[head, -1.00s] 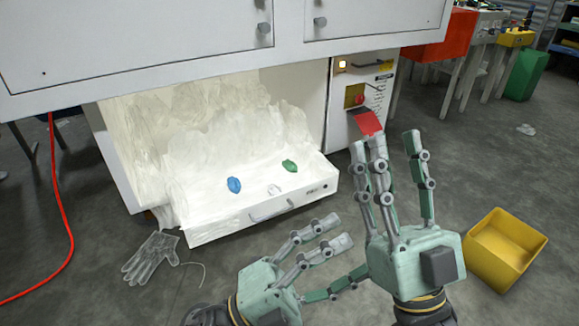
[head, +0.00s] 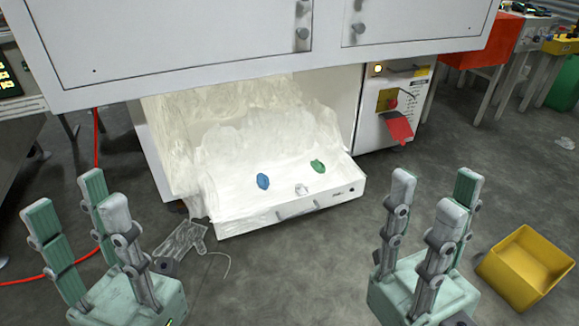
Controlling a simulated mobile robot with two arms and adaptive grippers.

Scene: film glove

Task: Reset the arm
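My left gripper (head: 88,205) is at the lower left of the head view, fingers pointing up and spread apart, with nothing between them. It stands in front of the floor, left of a clear film glove (head: 184,238) that lies on the floor and is partly hidden by its finger. My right gripper (head: 432,200) is at the lower right, fingers up and spread, also empty. Both grippers are apart from each other and from the cabinet.
A white cabinet (head: 200,45) has an open film-lined drawer (head: 235,225) holding a blue piece (head: 263,181), a green piece (head: 318,166) and a clear piece (head: 301,189). A yellow bin (head: 525,268) stands right of my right gripper. A red hose (head: 25,281) runs along the left floor.

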